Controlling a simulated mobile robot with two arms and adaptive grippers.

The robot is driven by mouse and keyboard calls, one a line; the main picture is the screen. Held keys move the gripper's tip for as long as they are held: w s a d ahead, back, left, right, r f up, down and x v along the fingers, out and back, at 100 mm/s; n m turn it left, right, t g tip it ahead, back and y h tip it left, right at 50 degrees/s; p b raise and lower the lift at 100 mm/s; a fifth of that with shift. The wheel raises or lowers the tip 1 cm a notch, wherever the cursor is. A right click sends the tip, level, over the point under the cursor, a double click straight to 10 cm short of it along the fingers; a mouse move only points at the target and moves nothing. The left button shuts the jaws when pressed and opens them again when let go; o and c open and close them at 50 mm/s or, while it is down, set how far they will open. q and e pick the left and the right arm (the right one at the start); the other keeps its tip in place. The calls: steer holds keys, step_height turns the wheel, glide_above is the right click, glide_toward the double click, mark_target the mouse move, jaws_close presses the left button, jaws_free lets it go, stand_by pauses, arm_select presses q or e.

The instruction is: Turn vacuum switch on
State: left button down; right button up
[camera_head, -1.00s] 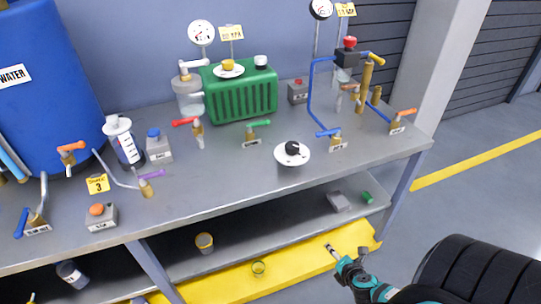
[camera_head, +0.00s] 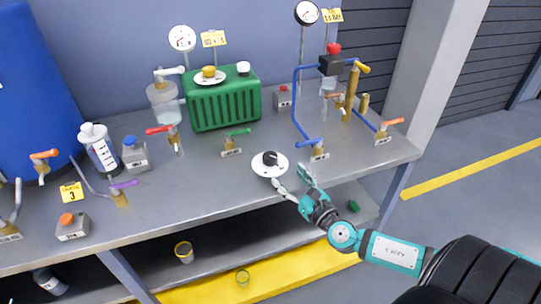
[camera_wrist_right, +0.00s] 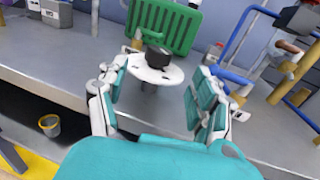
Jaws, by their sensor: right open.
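A black knob on a round white dial plate (camera_head: 270,161) sits near the front edge of the grey table; I cannot read a switch label on it. My right gripper (camera_head: 292,177) is open and empty, just in front and to the right of the dial, with its fingers reaching toward it. In the right wrist view the black knob (camera_wrist_right: 157,56) shows beyond and between the spread fingers, apart from them. A green ribbed unit (camera_head: 224,100) with a gauge and yellow sign stands behind. My left gripper is out of view.
Near the dial stand a green-handled valve (camera_head: 233,138), a blue-handled valve (camera_head: 315,148) and blue piping (camera_head: 296,100). A grey box with a red button (camera_head: 283,97) sits farther back. A lower shelf (camera_head: 215,245) runs below the table.

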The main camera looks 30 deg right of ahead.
mark_target(274, 162)
steer(key=w+p, duration=0.1)
steer(key=w, duration=0.9)
steer(key=shift+w+d, duration=0.15)
steer(key=shift+w, duration=0.1)
steer(key=shift+c, duration=0.2)
